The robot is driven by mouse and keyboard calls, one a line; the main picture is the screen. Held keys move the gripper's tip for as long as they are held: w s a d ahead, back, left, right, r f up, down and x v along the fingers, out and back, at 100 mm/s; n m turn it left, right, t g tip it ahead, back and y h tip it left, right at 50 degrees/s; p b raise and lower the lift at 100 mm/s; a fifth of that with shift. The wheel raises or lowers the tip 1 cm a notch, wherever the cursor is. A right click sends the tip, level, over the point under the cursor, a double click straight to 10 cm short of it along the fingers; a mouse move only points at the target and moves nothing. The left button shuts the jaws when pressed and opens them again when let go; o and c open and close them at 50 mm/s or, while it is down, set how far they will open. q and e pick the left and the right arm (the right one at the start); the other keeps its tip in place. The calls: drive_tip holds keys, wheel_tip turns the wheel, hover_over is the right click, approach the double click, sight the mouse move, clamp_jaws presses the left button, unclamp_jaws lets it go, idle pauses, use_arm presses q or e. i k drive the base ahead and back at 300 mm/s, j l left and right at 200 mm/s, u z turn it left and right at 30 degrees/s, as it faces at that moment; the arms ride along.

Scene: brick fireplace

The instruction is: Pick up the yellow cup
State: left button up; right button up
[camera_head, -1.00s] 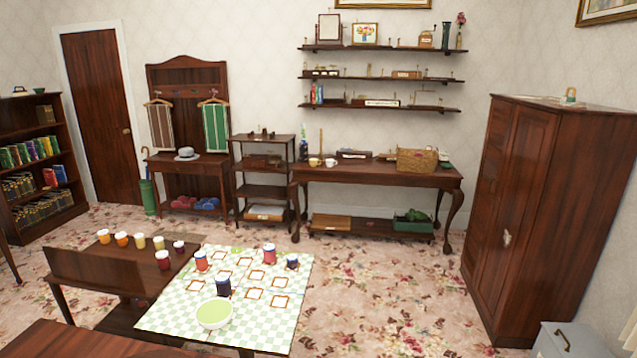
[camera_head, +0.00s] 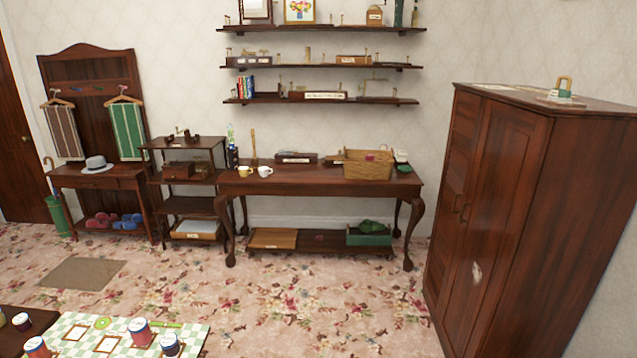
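A small yellow cup (camera_head: 245,171) stands upright on the long dark wooden table (camera_head: 310,187) against the back wall, near the table's left end. A white cup (camera_head: 265,171) stands just to its right. Neither of my grippers is in view, and nothing touches the yellow cup.
A low table with a green checked cloth (camera_head: 185,335) and several jars fills the lower left corner. A tall wardrobe (camera_head: 505,200) stands on the right. A basket (camera_head: 367,166) sits farther right on the long table. Open carpet (camera_head: 310,310) lies in front of the long table.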

sight(244, 171)
drive_tip(key=i+l+u, duration=0.1)
drive_tip(key=i, duration=2.3)
drive_tip(key=i+j+u, duration=0.1)
drive_tip(key=i+u, duration=0.25)
drive_tip(key=i, duration=0.7)
drive_tip(key=i+l+u, duration=0.2)
drive_tip(key=i+u, duration=0.15)
drive_tip(key=i, duration=0.65)
drive_tip(key=i+j+z, duration=0.2)
drive_tip(key=i, duration=0.25)
drive_tip(key=i+j+z, duration=0.2)
drive_tip(key=i, duration=0.25)
drive_tip(key=i+j+z, duration=0.15)
drive_tip(key=i, duration=0.3)
